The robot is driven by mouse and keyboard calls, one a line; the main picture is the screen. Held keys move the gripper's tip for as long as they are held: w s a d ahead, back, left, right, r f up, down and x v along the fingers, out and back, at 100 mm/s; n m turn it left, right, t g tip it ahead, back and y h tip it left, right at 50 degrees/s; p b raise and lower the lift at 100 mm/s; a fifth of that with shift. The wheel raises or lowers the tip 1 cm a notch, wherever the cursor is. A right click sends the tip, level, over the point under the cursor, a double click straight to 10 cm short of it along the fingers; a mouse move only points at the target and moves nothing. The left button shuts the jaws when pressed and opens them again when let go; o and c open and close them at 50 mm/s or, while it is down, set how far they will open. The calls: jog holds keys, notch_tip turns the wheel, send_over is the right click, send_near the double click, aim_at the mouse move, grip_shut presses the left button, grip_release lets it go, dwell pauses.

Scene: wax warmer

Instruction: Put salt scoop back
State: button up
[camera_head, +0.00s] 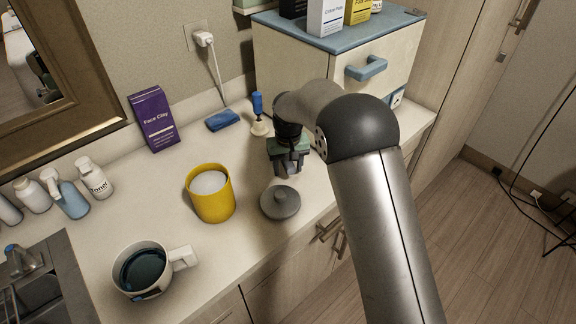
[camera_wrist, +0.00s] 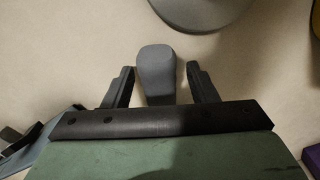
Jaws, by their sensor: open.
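My gripper (camera_head: 289,168) is open and points down over the counter, just behind the grey lid. In the wrist view my gripper (camera_wrist: 159,78) has its two dark fingers apart, one on each side of a grey rounded piece (camera_wrist: 157,66). This looks like the salt scoop's handle, but the rest of it is hidden and I cannot be sure. A gap shows on both sides of it. The scoop is not clear in the head view. A yellow jar (camera_head: 212,206) with white contents stands open to the left. The grey lid (camera_head: 280,203) lies on the counter.
A mug (camera_head: 143,271) with dark liquid stands at the front left. Bottles (camera_head: 72,198) and a purple box (camera_head: 154,119) line the wall. A blue cloth (camera_head: 222,121) and a blue-handled tool (camera_head: 258,112) are behind my gripper. A drawer cabinet (camera_head: 330,70) stands at the back.

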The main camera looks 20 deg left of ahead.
jog(key=shift+r, duration=0.1)
jog(key=shift+r+p, duration=2.15)
jog(key=shift+r, duration=1.8)
notch_tip(320, 180, up, 17)
jog(key=b, duration=0.2)
jog(key=shift+r+b, duration=0.2)
jog(key=shift+b, duration=0.15)
jog(key=shift+s+d, duration=0.1)
